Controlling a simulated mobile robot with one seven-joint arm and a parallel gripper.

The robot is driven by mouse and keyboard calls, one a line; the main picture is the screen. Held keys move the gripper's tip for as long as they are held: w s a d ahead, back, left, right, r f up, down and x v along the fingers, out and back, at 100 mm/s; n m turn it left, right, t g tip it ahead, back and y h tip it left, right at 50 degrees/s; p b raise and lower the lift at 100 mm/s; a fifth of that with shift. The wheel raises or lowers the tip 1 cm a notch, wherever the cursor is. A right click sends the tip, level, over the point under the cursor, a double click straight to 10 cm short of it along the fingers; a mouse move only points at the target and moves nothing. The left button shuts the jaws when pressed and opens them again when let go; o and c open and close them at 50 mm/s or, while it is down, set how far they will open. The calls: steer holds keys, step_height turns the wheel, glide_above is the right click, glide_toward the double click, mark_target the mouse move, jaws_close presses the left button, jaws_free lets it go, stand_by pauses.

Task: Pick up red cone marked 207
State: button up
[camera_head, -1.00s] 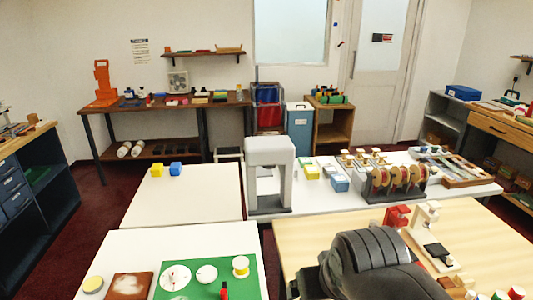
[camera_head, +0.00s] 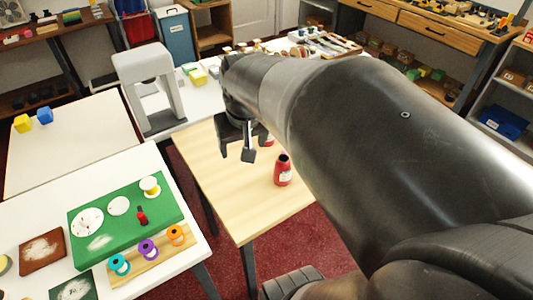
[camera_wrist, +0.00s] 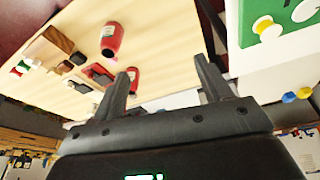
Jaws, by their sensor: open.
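A red cone with a dark top and a pale label (camera_head: 283,172) stands on the wooden table (camera_head: 225,190); it also shows in the wrist view (camera_wrist: 111,40). A second red cone shows in the wrist view (camera_wrist: 132,78), beside one finger; in the head view it is mostly hidden behind my gripper (camera_head: 236,153). I cannot read a number on either cone. My gripper is open and empty, to the left of and above the nearer cone in the head view. Its two fingers are spread in the wrist view (camera_wrist: 165,82), apart from the nearer cone.
A white table holds a green mat (camera_head: 85,215) and several spools on a wooden rack (camera_head: 150,262). A grey arch-shaped stand (camera_head: 150,75) stands behind the wooden table. Small wooden and dark items (camera_wrist: 60,40) lie near the cones. The wooden table's front is clear.

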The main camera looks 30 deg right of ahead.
steer(key=w+d+f+m+g, duration=0.2)
steer(key=w+d+f, duration=0.15)
steer(key=d, duration=0.45)
steer(key=m+g, duration=0.1)
glide_above(283, 163)
steer(key=w+d, duration=0.1)
step_height(283, 163, down, 6)
steer(key=shift+y, duration=0.4)
steer(key=f, duration=1.1)
steer(key=shift+w+d+f, duration=0.1)
steer(key=shift+w+d, duration=0.1)
steer(key=shift+w, duration=0.1)
steer(key=c, duration=1.1)
